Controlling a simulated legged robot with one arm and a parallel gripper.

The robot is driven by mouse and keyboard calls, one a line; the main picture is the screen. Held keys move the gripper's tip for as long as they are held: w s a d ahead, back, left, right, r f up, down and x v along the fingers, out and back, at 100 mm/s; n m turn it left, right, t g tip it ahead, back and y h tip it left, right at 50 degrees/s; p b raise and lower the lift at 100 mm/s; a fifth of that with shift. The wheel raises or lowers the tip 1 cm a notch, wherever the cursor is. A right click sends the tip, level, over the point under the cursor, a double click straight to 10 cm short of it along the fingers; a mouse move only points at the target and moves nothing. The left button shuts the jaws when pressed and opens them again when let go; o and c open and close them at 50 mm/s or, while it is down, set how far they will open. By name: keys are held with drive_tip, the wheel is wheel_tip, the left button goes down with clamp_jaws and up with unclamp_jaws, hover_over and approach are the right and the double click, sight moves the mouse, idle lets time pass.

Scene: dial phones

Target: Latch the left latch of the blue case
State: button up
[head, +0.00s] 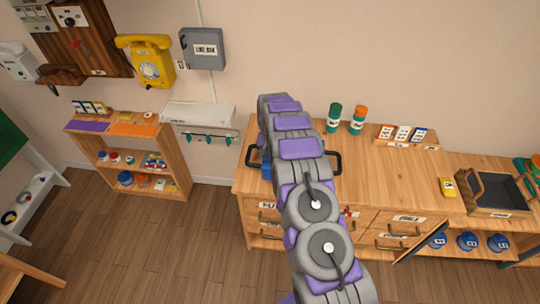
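A small blue patch (266,171) shows at the left edge of my arm, on the wooden cabinet top. It may be part of the blue case, but my grey and purple arm covers almost all of that spot. No latch can be made out. My gripper is not visible; the far end of the arm bends over the cabinet and hides whatever is beneath it.
Black handles (336,162) stick out on both sides of my arm. Green and orange-capped bottles (334,118) and a card rack (405,136) stand behind on the cabinet top (390,178). A dark tray (497,192) is at right.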

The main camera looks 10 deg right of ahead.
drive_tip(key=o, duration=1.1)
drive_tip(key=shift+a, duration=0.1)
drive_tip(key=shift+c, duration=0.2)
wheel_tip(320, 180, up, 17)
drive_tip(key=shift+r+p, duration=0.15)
drive_tip(key=shift+p, duration=0.2)
